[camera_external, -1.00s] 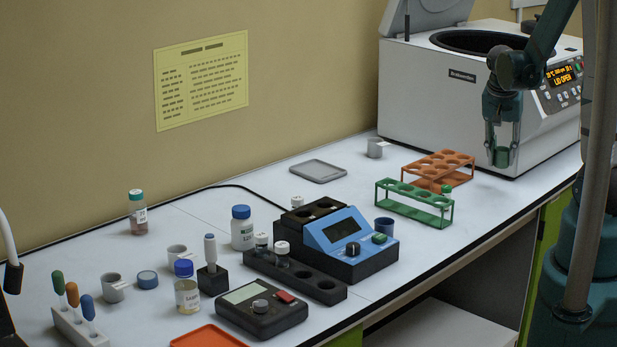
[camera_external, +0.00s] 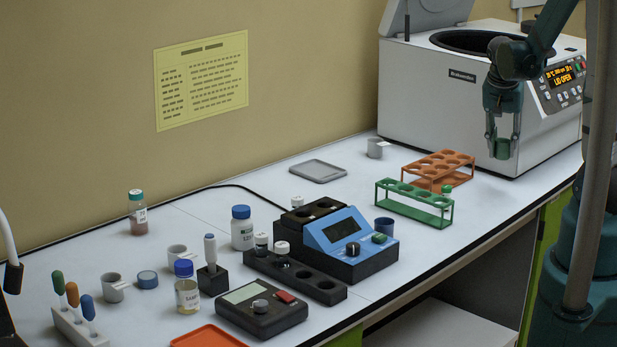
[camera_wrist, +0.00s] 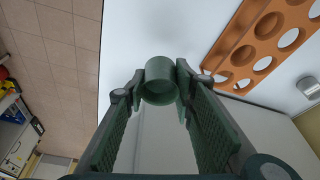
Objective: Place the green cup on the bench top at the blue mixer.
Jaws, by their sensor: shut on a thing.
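The green cup (camera_external: 502,148) is between the fingers of my gripper (camera_external: 500,138), held in the air in front of the centrifuge. In the wrist view the cup (camera_wrist: 159,80) sits between the fingertips of my gripper (camera_wrist: 158,92), its open mouth showing. My gripper is shut on it. The blue mixer (camera_external: 349,239) stands on the bench top (camera_external: 440,262), to the left of and nearer than my gripper. The mixer has a dark display, a knob and a green button. A dark blue cup (camera_external: 384,227) stands beside its right side.
The green rack (camera_external: 412,200) and orange rack (camera_external: 437,166) stand between my gripper and the mixer. The white centrifuge (camera_external: 450,90) has its lid open. A black block (camera_external: 300,279) with vials lies before the mixer. Bare bench lies right of the green rack.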

